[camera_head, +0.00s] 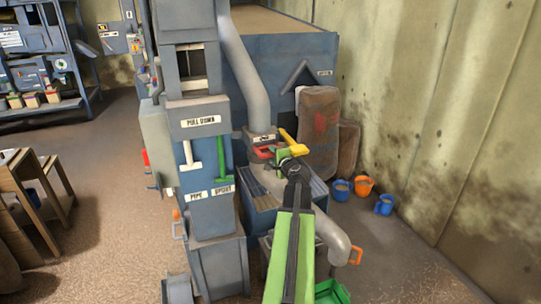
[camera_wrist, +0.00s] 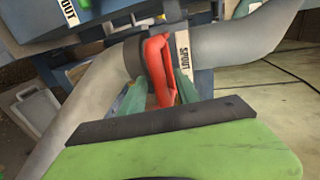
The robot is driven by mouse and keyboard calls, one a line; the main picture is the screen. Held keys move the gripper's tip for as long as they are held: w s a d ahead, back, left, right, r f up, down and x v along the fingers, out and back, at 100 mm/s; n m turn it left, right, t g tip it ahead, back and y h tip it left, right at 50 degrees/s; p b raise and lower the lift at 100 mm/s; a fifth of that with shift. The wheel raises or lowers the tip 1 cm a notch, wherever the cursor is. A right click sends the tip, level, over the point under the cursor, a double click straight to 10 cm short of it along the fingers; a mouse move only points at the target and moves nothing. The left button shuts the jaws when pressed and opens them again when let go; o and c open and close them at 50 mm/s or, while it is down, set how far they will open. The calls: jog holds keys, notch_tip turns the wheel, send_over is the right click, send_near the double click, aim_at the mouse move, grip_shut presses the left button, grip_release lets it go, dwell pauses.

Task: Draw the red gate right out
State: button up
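The red gate (camera_head: 264,153) sits at a pipe joint labelled SPOUT in the wrist view, just below the bent grey pipe in the head view. Its red loop handle (camera_wrist: 158,68) points toward the wrist camera. My gripper (camera_head: 282,154) is at the gate's right side in the head view. In the wrist view its green fingers (camera_wrist: 162,88) lie on either side of the red handle, close to it. I cannot tell whether they touch it. The dark bar of my gripper hides their bases.
A yellow handle (camera_head: 294,143) stands close beside my gripper. A blue column carries a white lever (camera_head: 191,156) and a green lever (camera_head: 221,168). Brown sacks (camera_head: 319,130) stand behind. Blue and orange buckets (camera_head: 364,185) are on the floor at right.

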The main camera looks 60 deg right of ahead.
jog(key=shift+a, duration=0.1)
jog(key=c, duration=0.7)
jog(key=shift+w, duration=0.1)
grip_shut()
jog(key=shift+w+a, duration=0.1)
